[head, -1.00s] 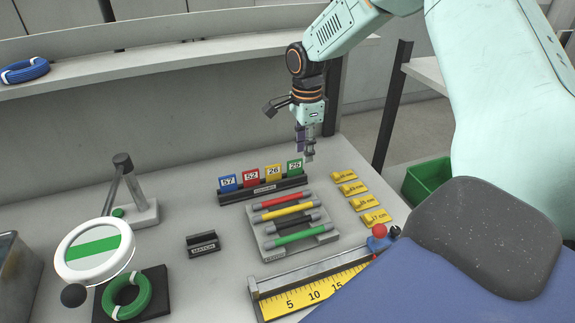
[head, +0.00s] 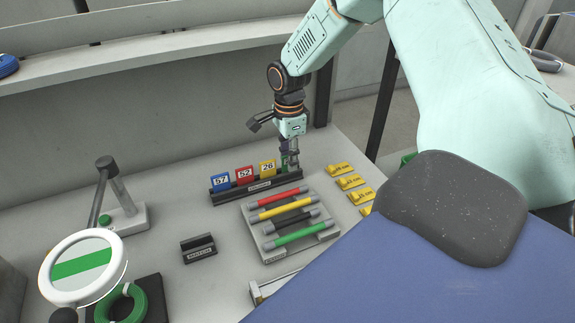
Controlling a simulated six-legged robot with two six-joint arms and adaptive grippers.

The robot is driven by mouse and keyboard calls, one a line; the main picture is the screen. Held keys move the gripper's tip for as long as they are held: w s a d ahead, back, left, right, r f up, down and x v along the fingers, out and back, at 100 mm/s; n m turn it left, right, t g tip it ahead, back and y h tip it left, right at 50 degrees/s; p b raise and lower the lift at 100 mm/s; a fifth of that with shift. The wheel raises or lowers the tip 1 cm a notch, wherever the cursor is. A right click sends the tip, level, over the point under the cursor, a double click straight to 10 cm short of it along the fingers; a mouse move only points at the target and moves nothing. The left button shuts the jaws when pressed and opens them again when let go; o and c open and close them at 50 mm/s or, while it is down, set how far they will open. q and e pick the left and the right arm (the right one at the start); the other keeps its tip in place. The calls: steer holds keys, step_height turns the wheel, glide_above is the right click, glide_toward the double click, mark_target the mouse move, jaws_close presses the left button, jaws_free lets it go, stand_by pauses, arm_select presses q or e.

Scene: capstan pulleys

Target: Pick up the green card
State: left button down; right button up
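The green card (head: 285,166) stands at the right end of the black card rack (head: 256,190), beside the blue (head: 221,181), red (head: 245,175) and yellow (head: 267,169) cards. My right gripper (head: 290,163) points down at the green card, with its fingers at the card and covering most of it. I cannot tell whether the fingers are closed on the card. My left gripper is not in view.
A grey tray with red, yellow, black and green rods (head: 290,218) lies in front of the rack. Yellow tags (head: 350,182) lie to the right. A small black holder (head: 198,248) and a round magnifier (head: 82,268) are at the left.

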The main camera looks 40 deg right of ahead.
steer(key=shift+d+f, duration=0.1)
steer(key=shift+f, duration=0.65)
steer(key=shift+s+d, duration=0.1)
steer(key=shift+s, duration=0.1)
steer(key=shift+w, duration=0.25)
steer(key=c, duration=0.5)
steer(key=shift+c, duration=0.8)
steer(key=shift+s, duration=0.2)
jaws_close()
